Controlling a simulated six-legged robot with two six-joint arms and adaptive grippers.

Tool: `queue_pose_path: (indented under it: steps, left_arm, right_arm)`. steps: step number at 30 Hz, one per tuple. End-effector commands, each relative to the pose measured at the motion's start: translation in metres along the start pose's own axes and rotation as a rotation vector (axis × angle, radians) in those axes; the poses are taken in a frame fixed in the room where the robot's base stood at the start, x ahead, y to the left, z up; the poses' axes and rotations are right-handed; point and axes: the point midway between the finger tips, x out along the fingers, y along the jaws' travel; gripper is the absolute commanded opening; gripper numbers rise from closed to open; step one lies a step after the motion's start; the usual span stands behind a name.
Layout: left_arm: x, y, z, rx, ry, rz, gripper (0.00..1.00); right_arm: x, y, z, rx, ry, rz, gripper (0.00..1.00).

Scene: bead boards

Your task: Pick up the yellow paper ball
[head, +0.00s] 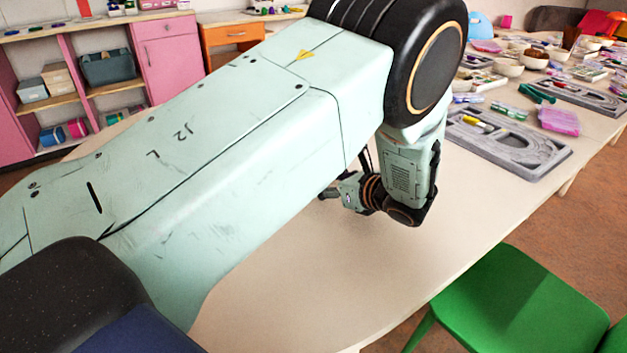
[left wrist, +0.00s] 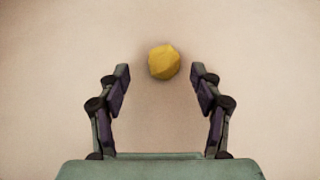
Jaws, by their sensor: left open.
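The yellow paper ball (left wrist: 164,62) lies on the pale table in the left wrist view, just beyond the fingertips and about midway between them. My left gripper (left wrist: 161,74) is open and empty, with one finger on each side and a wide gap. The ball is apart from both fingers. In the head view my left arm crosses the picture and its wrist hangs over the table; the ball is hidden there and the fingers are mostly hidden. My right gripper is in neither view.
The pale table (head: 290,285) is bare around my left wrist. A grey bead board (head: 520,150) lies to the right, with pens, bowls and craft items farther back. A green chair (head: 520,305) stands at the table's near right edge. Pink shelves (head: 165,65) stand at the back left.

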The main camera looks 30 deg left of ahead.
Motion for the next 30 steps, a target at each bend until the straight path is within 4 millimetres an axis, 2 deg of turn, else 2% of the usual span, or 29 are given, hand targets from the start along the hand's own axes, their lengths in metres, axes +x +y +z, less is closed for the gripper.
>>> queue_pose_path:
  steps: [3, 9, 18, 30]
  left_arm:
    - [0.019, -0.004, 0.001, -0.004, 0.001, 0.003, 0.65]
    - [0.043, -0.005, 0.003, 0.0, 0.0, 0.002, 0.65]
    - [0.048, -0.005, 0.006, 0.0, -0.001, 0.0, 0.65]
    - [0.049, -0.005, 0.006, 0.0, -0.001, 0.0, 0.31]
  right_arm:
    - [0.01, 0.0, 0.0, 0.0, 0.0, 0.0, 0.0]
    - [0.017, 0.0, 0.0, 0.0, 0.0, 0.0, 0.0]
    - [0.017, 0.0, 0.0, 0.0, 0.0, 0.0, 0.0]
    - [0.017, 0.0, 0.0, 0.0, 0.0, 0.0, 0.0]
